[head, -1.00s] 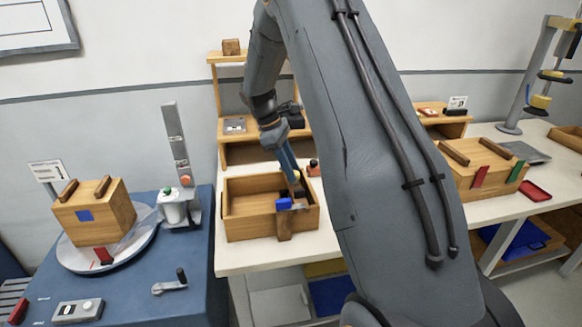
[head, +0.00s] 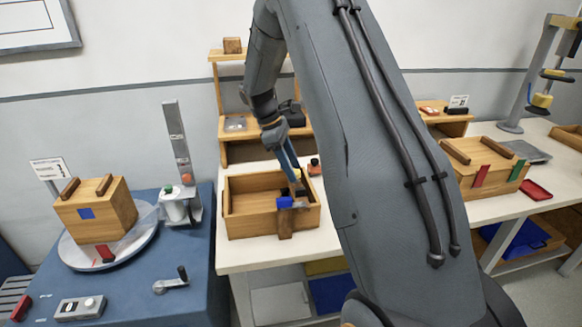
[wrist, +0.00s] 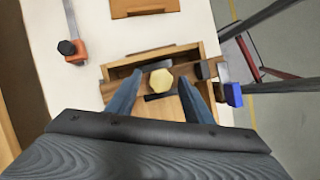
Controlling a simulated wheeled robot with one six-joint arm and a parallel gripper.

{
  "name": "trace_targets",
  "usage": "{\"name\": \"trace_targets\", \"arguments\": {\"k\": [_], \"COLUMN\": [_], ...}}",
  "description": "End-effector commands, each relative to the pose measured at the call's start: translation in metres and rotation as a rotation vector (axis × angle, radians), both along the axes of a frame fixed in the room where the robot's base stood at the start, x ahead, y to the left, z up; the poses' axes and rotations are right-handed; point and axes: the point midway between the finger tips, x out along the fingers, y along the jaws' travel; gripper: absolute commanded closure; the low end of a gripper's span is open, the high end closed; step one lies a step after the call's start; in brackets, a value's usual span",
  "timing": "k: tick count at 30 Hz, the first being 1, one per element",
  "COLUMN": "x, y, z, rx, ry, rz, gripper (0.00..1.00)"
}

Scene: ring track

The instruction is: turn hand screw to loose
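The hand screw shows in the wrist view as a yellow six-sided knob (wrist: 158,80) over dark metal and wooden bars at the wall of an open wooden box (wrist: 185,53). A blue block (wrist: 233,94) is at its right end. In the head view the box (head: 246,222), blue block (head: 285,202) and wooden jaw (head: 285,224) show on the white bench. My gripper (wrist: 161,79) points down over the knob, one finger on each side. Slim gaps show between fingers and knob, so it looks open. Depth and contact are hard to tell.
An orange clamp with a black knob (wrist: 67,47) lies left of the box in the wrist view. A blue table (head: 190,262) at left carries a wooden box on a turntable. Another wooden box (head: 478,190) stands at right. A small shelf (head: 232,152) is behind.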

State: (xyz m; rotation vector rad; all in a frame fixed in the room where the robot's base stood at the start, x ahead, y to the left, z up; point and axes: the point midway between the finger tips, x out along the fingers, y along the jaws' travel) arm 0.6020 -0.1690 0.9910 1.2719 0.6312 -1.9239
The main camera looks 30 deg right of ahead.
Motion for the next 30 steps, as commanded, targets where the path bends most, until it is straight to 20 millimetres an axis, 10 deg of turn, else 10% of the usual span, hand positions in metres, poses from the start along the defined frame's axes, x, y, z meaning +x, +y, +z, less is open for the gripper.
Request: {"name": "trace_targets", "arguments": {"k": [30], "x": [0.019], "y": [0.024], "z": [0.072], "rx": [0.0], "ry": [0.0], "rz": [0.0], "gripper": [0.53]}}
